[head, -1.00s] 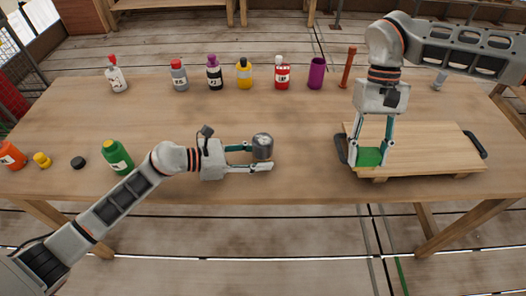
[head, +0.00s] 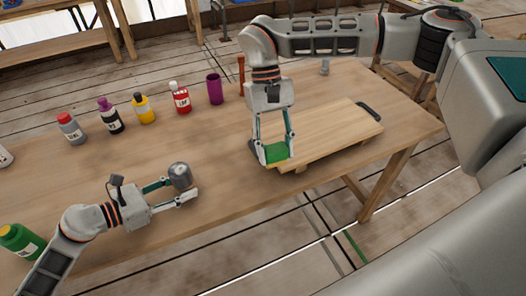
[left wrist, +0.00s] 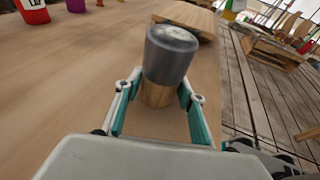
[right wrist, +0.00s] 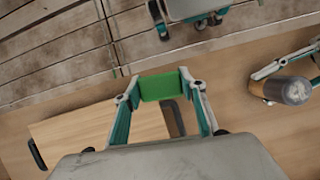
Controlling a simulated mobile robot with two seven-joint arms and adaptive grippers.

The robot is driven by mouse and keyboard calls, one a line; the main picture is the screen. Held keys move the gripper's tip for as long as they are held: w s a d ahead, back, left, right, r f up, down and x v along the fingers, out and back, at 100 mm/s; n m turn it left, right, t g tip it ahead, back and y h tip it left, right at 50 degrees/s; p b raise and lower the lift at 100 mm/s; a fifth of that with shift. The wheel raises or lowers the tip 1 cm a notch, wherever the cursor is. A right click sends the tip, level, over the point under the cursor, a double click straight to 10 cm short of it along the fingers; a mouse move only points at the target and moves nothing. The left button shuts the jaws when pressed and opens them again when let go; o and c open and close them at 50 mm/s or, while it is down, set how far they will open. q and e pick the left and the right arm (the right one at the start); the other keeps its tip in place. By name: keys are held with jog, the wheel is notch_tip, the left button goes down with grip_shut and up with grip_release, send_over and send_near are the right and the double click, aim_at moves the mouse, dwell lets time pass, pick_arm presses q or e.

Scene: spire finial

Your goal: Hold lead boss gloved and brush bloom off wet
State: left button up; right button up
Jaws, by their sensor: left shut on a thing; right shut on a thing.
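The lead boss (head: 181,174) is a dark grey, dull metal dome with a paler mottled top. In the left wrist view it (left wrist: 171,50) sits on a short wooden stub. My left gripper (head: 180,186) is shut around it, low over the table. The fingers are on the wooden stub (left wrist: 157,94) below the metal. My right gripper (head: 276,152) is shut on a green block (right wrist: 160,86), pointing down at the left end of the wooden board. Whether the block has bristles cannot be seen. The boss also shows in the right wrist view (right wrist: 296,91).
The wooden board (head: 335,123) has dark handles (head: 369,111). Along the back stand a grey bottle (head: 71,128), black bottle (head: 109,116), yellow bottle (head: 143,109), red bottle (head: 180,98) and purple cup (head: 215,89). A green bottle (head: 20,241) stands near my left arm. The table between my grippers is clear.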

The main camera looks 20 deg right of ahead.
jog(key=w+a+r+m+t+y, duration=0.1)
jog(key=w+a+m+y, duration=0.1)
jog(key=w+a+m, duration=0.3)
jog(key=a+r+m+t+y, duration=0.1)
jog(key=a+m, duration=0.3)
jog(key=a, duration=0.3)
jog(key=m+t+y, duration=0.1)
jog(key=m+t, duration=0.2)
jog(key=m, duration=0.5)
send_near(169, 170)
jog(key=shift+s+a+r, duration=0.2)
jog(key=shift+a+r, duration=0.1)
jog(key=shift+a, duration=0.4)
jog(key=shift+f, duration=0.1)
jog(key=shift+f, duration=1.75)
jog(key=shift+f, duration=0.6)
jog(key=shift+w, duration=0.1)
jog(key=shift+w+r, duration=0.1)
jog(key=shift+w, duration=0.35)
jog(key=shift+s, duration=0.15)
